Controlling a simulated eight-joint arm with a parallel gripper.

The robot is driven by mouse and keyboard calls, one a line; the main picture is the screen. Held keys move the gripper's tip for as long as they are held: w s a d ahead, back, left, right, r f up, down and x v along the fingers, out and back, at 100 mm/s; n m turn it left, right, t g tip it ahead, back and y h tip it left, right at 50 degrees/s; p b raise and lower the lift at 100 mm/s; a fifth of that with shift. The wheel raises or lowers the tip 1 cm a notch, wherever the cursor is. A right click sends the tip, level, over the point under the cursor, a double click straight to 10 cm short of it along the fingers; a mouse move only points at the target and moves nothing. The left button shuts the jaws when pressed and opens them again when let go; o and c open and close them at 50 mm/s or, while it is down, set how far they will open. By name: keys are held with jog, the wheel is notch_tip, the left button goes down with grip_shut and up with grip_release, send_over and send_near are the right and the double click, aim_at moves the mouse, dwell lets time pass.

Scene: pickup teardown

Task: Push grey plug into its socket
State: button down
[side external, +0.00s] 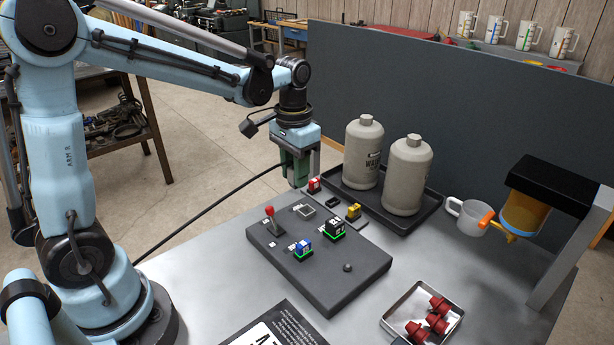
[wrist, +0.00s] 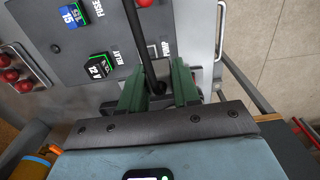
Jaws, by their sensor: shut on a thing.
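My gripper (side external: 297,178) has green fingers and hangs above the back edge of the dark grey panel (side external: 325,285). In the wrist view the fingers (wrist: 158,88) are shut on the end of a black cable (wrist: 142,45). The plug at that end is mostly hidden between the fingers, so its shape and grey colour are unclear. The cable (side external: 205,210) runs down left from the gripper in the side view. A light grey square socket frame (side external: 306,210) sits on the panel, below and apart from the gripper. The PUMP label (wrist: 166,48) shows beside the cable.
The panel also carries a red-knobbed lever (side external: 269,211), a blue fuse (side external: 302,250) and a black relay (side external: 335,229). Small red (side external: 314,186) and yellow (side external: 353,212) parts lie behind it. Two grey bottles (side external: 408,175) stand in a black tray (side external: 437,207). Bare metal table lies left.

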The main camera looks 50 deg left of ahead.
jog(key=shift+w+d+f, duration=0.15)
jog(key=shift+d+f, duration=0.2)
jog(key=shift+f, duration=0.3)
jog(key=shift+w+d+f, duration=0.2)
jog(key=shift+d+f, duration=0.2)
jog(key=shift+f, duration=0.3)
jog(key=shift+w+d+f, duration=0.15)
jog(key=shift+d+f, duration=0.2)
jog(key=shift+f, duration=0.3)
